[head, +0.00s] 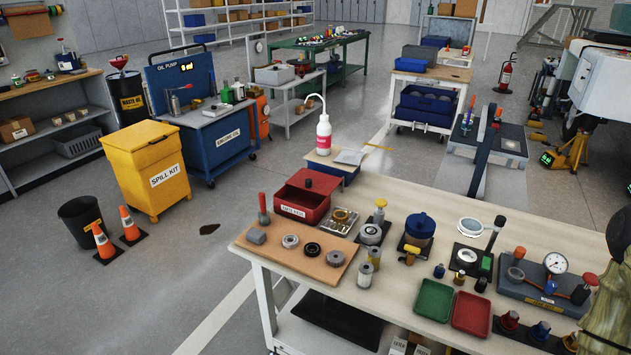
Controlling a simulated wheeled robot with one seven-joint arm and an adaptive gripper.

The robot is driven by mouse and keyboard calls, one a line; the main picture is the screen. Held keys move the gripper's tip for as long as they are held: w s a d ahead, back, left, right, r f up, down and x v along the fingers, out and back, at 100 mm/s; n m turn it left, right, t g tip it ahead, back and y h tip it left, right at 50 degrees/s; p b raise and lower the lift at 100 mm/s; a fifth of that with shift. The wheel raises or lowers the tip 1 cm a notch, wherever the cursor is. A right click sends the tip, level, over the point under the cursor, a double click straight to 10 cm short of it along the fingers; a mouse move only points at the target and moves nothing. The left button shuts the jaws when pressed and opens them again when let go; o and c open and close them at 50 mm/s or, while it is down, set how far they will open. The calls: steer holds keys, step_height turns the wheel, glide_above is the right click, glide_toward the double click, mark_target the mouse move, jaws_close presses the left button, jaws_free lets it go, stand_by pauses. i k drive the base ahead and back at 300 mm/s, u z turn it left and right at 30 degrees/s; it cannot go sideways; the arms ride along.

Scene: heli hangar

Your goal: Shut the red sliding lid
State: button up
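The red box (293,211) with a white label on its front stands at the back left of the workbench. Its red sliding lid (322,180) has a small dark knob and appears slid toward the back. A dark opening shows at the front of the box top, so the lid looks partly open. I cannot make out what is inside. My gripper is not in view.
The bench (390,280) is crowded. A wooden board (283,257) with rings lies in front of the box, and a metal tray (340,221) sits right of it. A red-handled tool (263,208) stands left. A white bottle (323,138) stands behind. Green and red trays lie further right.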

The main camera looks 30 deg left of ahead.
mark_target(314, 181)
steer(key=k, duration=0.55)
steer(key=u, duration=0.5)
steer(key=i, duration=0.6)
steer(key=u, duration=0.5)
